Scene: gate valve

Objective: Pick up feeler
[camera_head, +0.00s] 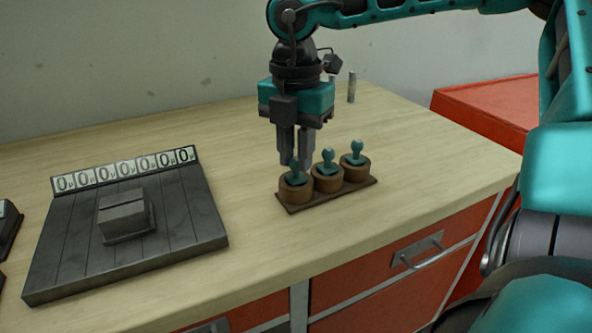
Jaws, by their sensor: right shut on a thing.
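Three teal knobbed pieces, which look like the feelers, stand upright in round wooden cups on a dark brown strip (335,196). They are the left feeler (294,177), the middle feeler (328,157) and the right feeler (357,147). My right gripper (295,160) points down over the left cup (296,191), shut on the left feeler. Its fingers hide the top of that feeler, whose lower part still shows at the cup. My left gripper is not in view.
A dark grooved plate (70,240) with a row of zero-marked tiles (125,169) and a grey block (124,215) lies at left. A small grey cylinder (351,87) stands at the back. The wooden top (235,140) between plate and cups is clear.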

